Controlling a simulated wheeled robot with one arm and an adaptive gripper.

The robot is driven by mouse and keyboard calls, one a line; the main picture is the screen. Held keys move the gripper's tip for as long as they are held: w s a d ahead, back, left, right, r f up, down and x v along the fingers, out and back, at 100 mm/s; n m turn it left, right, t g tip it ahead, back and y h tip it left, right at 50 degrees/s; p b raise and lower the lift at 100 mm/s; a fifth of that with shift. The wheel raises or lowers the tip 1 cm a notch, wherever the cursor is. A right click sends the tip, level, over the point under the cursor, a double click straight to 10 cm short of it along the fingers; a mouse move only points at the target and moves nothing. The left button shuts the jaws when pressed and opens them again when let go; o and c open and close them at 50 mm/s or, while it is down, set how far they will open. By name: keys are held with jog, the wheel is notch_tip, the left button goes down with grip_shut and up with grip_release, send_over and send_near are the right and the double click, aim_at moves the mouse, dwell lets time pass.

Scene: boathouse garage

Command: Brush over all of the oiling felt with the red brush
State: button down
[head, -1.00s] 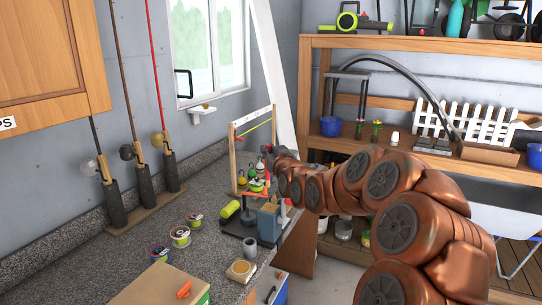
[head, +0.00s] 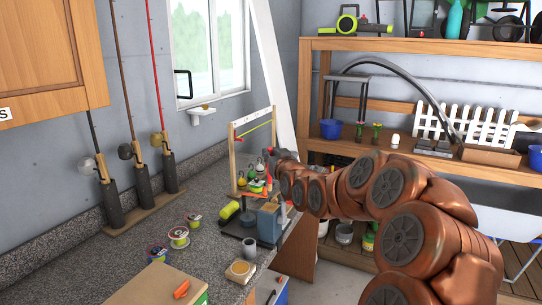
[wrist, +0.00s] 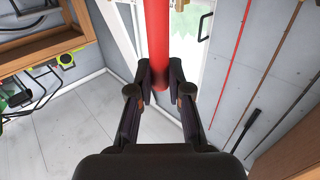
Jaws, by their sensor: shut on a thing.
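My gripper (wrist: 160,92) is shut on a red cylindrical handle (wrist: 157,40), which I take to be the red brush. The handle stands between the fingertips in the wrist view, and no bristles show there. In the head view my gripper (head: 268,158) is above the far right part of the counter, by a wooden frame, partly hidden by my own arm. The oiling felt cannot be told for sure; a square wooden piece with a pale round pad (head: 240,269) lies at the counter's near right edge.
A wooden frame (head: 233,165) with a yellow line and small coloured items stands near my gripper. A blue-grey block on a dark base (head: 268,224), a grey cup (head: 249,246), a yellow-green cylinder (head: 228,211) and several spools (head: 179,237) stand nearer. Upright rods (head: 169,165) line the wall.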

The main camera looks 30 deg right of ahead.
jog(key=shift+f+b, duration=2.25)
jog(key=shift+f, duration=0.95)
jog(key=shift+s+d+f+b, duration=0.1)
jog(key=shift+d+b, duration=0.1)
jog(key=shift+b, duration=0.45)
jog(key=shift+d, duration=0.2)
jog(key=shift+s+d+b, duration=0.25)
jog(key=shift+d+b, duration=0.15)
jog(key=shift+b, duration=0.6)
